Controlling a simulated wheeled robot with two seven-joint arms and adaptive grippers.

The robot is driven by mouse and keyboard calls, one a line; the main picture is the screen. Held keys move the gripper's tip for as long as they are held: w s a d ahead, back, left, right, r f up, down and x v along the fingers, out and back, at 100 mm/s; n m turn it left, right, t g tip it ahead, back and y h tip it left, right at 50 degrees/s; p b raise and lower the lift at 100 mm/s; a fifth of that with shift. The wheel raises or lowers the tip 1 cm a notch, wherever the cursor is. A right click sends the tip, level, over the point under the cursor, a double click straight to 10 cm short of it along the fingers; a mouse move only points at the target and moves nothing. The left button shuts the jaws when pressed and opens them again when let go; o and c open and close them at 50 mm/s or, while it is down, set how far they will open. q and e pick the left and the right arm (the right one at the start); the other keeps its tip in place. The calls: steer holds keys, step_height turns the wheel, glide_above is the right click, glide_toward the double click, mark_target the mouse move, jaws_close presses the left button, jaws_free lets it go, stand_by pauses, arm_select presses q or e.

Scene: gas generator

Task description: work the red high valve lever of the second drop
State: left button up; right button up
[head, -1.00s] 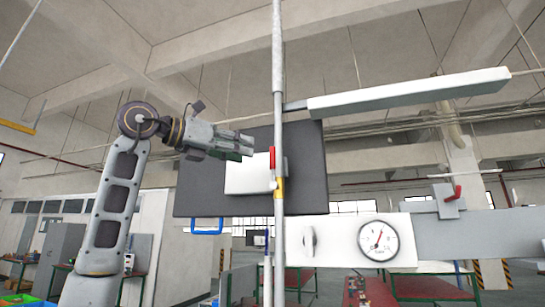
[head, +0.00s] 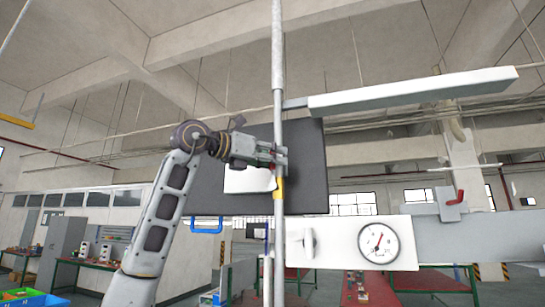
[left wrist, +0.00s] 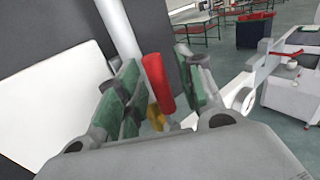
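The red lever (left wrist: 158,82) stands beside the vertical white pipe (left wrist: 120,30), above a yellow part (left wrist: 156,116), in the left wrist view. My left gripper (left wrist: 162,85) is open, with one green-padded finger on each side of the lever. Small gaps show between the lever and the pads. In the head view, my left gripper (head: 280,160) is at the pipe (head: 279,100), just above the yellow band (head: 279,188), and mostly hides the lever. My right gripper is not in view.
A dark panel (head: 308,170) with a white box (head: 245,181) stands behind the pipe. A white plate with a pressure gauge (head: 379,242) is lower right. A second red handle (head: 456,197) sits farther right, and a long white bar (head: 410,93) is above.

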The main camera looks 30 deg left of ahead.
arm_select(q)
jaws_close()
stand_by(0.3)
steer(key=shift+w, duration=0.1)
